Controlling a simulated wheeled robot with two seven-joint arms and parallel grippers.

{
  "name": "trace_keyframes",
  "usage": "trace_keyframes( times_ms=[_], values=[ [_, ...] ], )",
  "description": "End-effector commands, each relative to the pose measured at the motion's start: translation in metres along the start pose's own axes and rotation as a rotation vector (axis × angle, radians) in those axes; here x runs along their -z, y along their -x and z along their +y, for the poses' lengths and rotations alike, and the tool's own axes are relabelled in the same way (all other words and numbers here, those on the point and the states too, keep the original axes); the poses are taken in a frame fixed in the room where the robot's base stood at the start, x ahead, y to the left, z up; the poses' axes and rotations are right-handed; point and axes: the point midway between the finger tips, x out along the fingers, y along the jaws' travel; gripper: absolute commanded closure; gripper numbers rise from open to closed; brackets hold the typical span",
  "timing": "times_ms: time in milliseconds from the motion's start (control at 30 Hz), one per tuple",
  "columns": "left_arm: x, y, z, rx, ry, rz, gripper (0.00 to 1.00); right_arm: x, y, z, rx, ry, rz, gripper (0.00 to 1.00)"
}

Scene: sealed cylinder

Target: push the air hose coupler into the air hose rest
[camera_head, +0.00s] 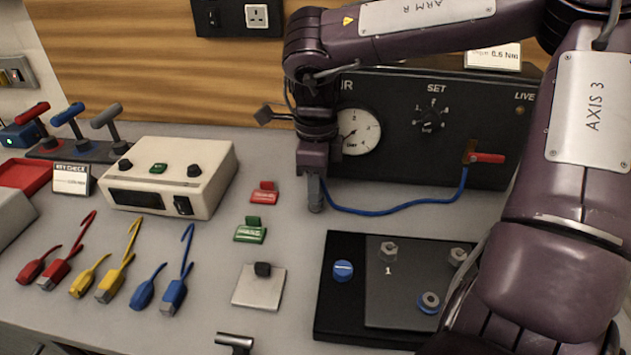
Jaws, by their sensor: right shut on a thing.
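My right gripper (314,183) points down at the left front corner of the black air panel (400,95). It is shut on the end of the blue air hose (400,211), where the coupler sits. The coupler is mostly hidden by the gripper, and a grey upright piece shows at its lower end, close to the bench. The hose runs in a low curve from the red-handled valve (486,158) to the gripper. I cannot make out the air hose rest apart from the gripper. My left gripper is not in view.
A black plate (330,300) with nuts and a blue cap lies at front right, under my right arm. A cream box (170,175), coloured leads (118,272) and red and green tags (250,232) lie left.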

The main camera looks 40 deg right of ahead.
Motion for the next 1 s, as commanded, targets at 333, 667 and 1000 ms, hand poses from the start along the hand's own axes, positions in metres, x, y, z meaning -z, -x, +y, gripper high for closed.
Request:
trace_keyframes(
  times_ms=[333, 667, 1000],
  values=[
    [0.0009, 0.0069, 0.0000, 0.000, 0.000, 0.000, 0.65, 0.0001, 0.0010, 0.0000, 0.000, -0.001, 0.001, 1.00],
    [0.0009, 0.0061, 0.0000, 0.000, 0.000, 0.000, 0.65, -0.0001, -0.0001, 0.0000, 0.000, 0.000, 0.000, 1.00],
    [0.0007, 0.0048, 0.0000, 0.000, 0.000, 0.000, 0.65, -0.0001, -0.0030, 0.0000, 0.000, 0.000, 0.000, 0.61]
  ],
)
